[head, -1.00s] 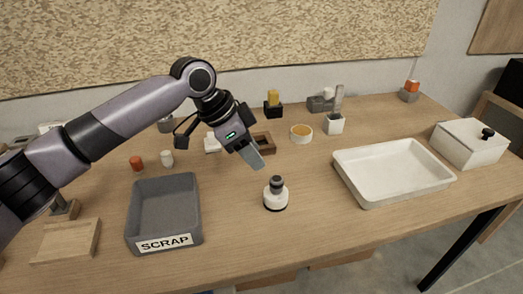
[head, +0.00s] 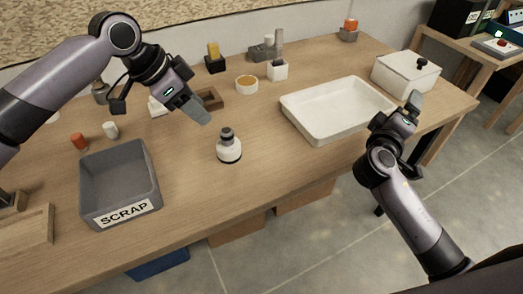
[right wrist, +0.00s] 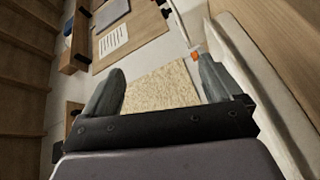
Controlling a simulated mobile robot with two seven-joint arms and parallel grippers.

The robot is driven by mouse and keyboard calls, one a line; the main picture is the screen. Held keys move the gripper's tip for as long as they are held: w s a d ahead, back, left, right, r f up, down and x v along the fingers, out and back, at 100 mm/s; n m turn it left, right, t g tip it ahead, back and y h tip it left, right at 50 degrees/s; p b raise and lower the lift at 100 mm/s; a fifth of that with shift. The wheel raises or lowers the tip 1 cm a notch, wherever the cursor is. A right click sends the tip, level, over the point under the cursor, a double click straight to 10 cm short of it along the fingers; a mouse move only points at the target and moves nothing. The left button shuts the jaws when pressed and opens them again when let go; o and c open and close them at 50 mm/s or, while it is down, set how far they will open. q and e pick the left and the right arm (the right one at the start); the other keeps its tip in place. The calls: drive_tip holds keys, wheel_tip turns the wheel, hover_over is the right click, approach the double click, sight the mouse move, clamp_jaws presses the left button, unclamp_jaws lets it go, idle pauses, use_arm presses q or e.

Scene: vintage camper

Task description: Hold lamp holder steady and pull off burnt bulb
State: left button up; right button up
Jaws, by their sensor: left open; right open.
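The lamp holder (head: 229,153) is a white, round piece standing upright on the table. A dark, blackened bulb (head: 227,134) sits on top of it. My left gripper (head: 204,115) is open and empty, above and to the left of the lamp holder, apart from it. My right gripper (head: 409,113) is beyond the table's right front edge, near the lidded white box, far from the lamp holder. In the right wrist view its fingers (right wrist: 158,90) are spread with nothing between them.
A grey SCRAP bin (head: 118,147) stands left of the lamp holder. A white tray (head: 350,135) lies to its right, with a lidded white box (head: 395,76) behind. The table in front of the holder is clear.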

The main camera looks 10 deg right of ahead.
drive_tip(key=w+a+r+n+t+y, duration=0.1)
drive_tip(key=w+a+n+t+y, duration=0.1)
drive_tip(key=w+a+n+y, duration=0.3)
drive_tip(key=a+r+n+t, duration=0.1)
drive_tip(key=a+n, duration=0.2)
drive_tip(key=a, duration=0.5)
drive_tip(key=n+g+y, duration=0.1)
drive_tip(key=n+y, duration=1.1)
drive_tip(key=n, duration=1)
hover_over(233, 149)
drive_tip(key=d, duration=0.2)
wheel_tip(233, 149, down, 5)
drive_tip(key=f+n, duration=0.1)
drive_tip(key=s+f+n+g, duration=0.1)
drive_tip(key=n, duration=0.1)
drive_tip(key=s+a+f+n+g+y, duration=0.1)
drive_tip(key=shift+s+f, duration=0.1)
drive_tip(key=shift+f, duration=0.3)
drive_tip(key=shift+s+f+n, duration=0.15)
drive_tip(key=shift+f+n, duration=0.3)
drive_tip(key=shift+n, duration=0.25)
drive_tip(key=shift+f+g, duration=0.15)
drive_tip(key=shift+g, duration=0.15)
drive_tip(key=shift+x, duration=3.5)
